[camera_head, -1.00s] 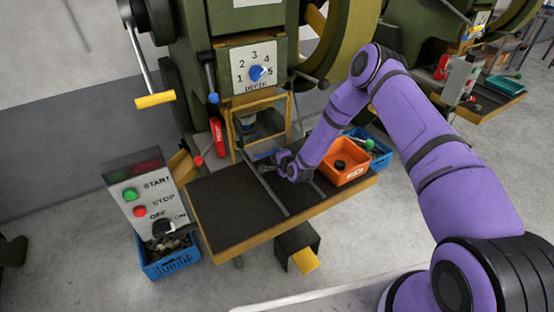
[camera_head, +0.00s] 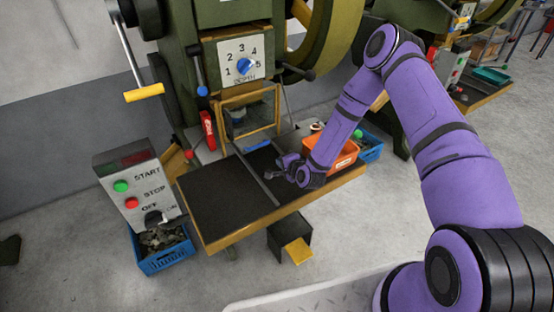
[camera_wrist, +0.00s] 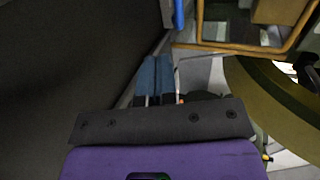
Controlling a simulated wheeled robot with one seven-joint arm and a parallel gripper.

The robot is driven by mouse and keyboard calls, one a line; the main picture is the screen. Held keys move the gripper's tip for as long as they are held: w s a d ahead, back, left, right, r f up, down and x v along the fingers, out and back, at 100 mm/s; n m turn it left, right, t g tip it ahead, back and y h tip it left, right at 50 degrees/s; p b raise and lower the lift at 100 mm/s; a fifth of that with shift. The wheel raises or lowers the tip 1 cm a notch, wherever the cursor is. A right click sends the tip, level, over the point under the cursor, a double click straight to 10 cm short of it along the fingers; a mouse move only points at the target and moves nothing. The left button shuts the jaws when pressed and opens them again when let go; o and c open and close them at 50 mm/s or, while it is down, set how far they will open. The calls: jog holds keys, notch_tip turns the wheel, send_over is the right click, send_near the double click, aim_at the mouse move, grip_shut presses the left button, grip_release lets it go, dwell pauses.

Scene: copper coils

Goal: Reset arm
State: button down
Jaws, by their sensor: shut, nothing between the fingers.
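My gripper (camera_head: 274,172) is above the right part of the dark worktable (camera_head: 225,203) of the green press, in front of the press's yellow-framed opening. In the wrist view its two blue-grey fingers (camera_wrist: 158,80) lie side by side, closed, with nothing seen between them. My purple arm comes in from the right and bends down to the table. It partly hides an orange bin (camera_head: 345,155) on the table's right end.
The press's yellow frame (camera_head: 222,130) stands behind the table. A control box (camera_head: 135,190) with buttons is at left, above a blue crate of scrap (camera_head: 143,262). Another blue crate (camera_head: 371,154) is beyond the orange bin. The table's left part is clear.

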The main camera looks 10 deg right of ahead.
jog(key=shift+s+r, duration=0.1)
jog(key=shift+s, duration=0.2)
jog(key=w+d+r+n+g, duration=0.1)
jog(key=d+r+n, duration=0.15)
jog(key=r, duration=0.65)
jog(key=d+r+n+g, duration=0.15)
jog(key=r+n, duration=0.25)
jog(key=r, duration=0.5)
jog(key=s+d+r+n+g+h, duration=0.15)
jog(key=s+r, duration=0.25)
jog(key=r, duration=0.4)
jog(key=s+d+r+n+h, duration=0.2)
jog(key=s+r, duration=0.2)
jog(key=r, duration=0.5)
jog(key=s+d+r+n+g, duration=0.1)
jog(key=s+r, duration=0.4)
jog(key=s, duration=0.6)
jog(key=s+d+r+n+g, duration=0.1)
jog(key=s+r, duration=0.4)
jog(key=s, duration=0.6)
jog(key=s+d+r+n+g, duration=0.1)
jog(key=s+r+n, duration=0.1)
jog(key=s+r, duration=0.4)
jog(key=s+h, duration=0.1)
jog(key=s, duration=0.4)
jog(key=shift+s+d, duration=0.2)
jog(key=shift+d, duration=0.1)
jog(key=shift+r, duration=0.1)
